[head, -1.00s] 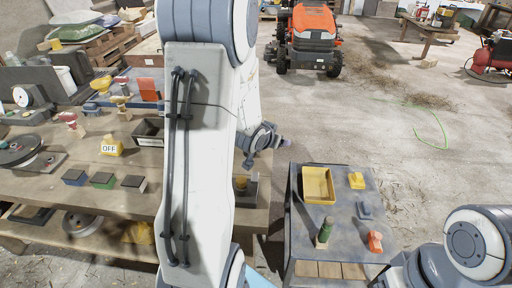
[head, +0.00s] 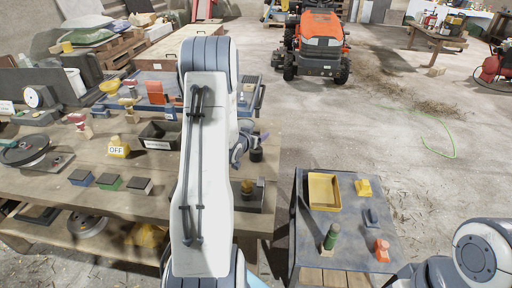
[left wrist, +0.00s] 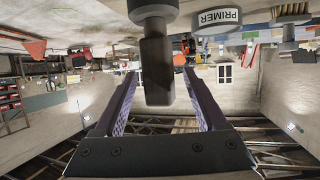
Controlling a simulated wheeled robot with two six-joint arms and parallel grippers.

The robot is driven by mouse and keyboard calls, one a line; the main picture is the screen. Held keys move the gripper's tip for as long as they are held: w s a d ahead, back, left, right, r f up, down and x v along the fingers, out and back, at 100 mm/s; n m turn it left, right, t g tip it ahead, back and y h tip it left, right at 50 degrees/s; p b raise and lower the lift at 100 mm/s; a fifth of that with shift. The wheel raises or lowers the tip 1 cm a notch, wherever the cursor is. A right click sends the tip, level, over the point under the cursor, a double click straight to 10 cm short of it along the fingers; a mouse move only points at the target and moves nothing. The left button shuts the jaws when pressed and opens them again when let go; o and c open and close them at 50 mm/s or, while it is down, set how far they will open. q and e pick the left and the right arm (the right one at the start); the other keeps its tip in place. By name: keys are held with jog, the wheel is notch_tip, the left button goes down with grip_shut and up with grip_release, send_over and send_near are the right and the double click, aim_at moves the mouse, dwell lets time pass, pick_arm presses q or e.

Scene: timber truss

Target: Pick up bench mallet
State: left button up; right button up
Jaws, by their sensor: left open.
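The bench mallet appears to be the dark thing in the left wrist view (left wrist: 156,72), with a wide grey round part and a narrower black handle. That view is upside down, so the handle points up from the bench. My left gripper (left wrist: 160,76) is open, with one finger on each side of the handle and a visible gap to each. In the head view my left gripper (head: 238,156) is at the bench's right edge, beside a small dark thing (head: 257,154), probably the mallet. My arm hides part of this area. My right gripper is out of view.
A container labelled PRIMER (left wrist: 217,18) stands close beside the mallet. The wooden bench (head: 120,195) also carries a black bin (head: 160,134), a yellow OFF block (head: 118,147) and several coloured blocks. A grey cart (head: 345,237) with a yellow tray (head: 323,205) stands to the right.

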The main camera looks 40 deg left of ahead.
pick_arm(q)
jog(key=shift+x, duration=1.25)
grip_shut()
jog(key=shift+r, duration=0.1)
dwell(0.3)
